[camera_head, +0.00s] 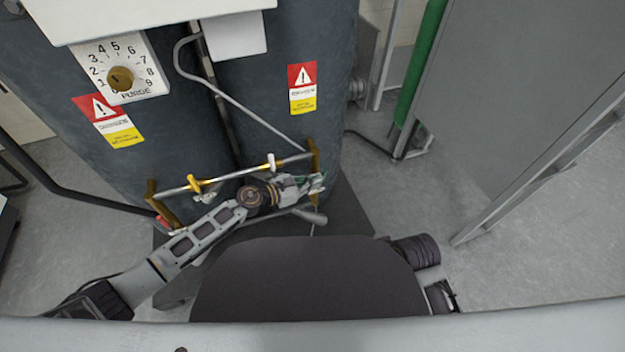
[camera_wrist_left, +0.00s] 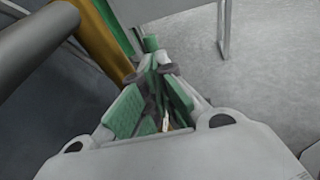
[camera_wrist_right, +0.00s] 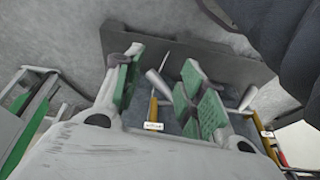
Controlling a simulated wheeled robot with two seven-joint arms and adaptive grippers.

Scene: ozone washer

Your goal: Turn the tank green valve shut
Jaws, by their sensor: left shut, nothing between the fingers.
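My left gripper (camera_head: 312,184) is at the right end of the brass and steel pipe run (camera_head: 231,175) on the front of the tanks. In the left wrist view its green-padded fingers (camera_wrist_left: 160,68) are closed together with nothing between them. A small green piece (camera_wrist_left: 150,43) shows just beyond the fingertips, close to the brass upright pipe (camera_wrist_left: 98,38). I cannot tell whether it is the green valve's handle or whether the fingers touch it. The valve body is mostly hidden by the gripper. My right gripper (camera_wrist_right: 160,76) is open and empty, apart from the pipes.
Two dark tanks (camera_head: 290,40) carry warning labels (camera_head: 302,88) and a purge dial (camera_head: 121,78). A second valve handle in yellow (camera_head: 195,184) sits on the left of the pipe run. A grey cabinet (camera_head: 520,90) stands at right, with clear floor (camera_head: 400,205) before it.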

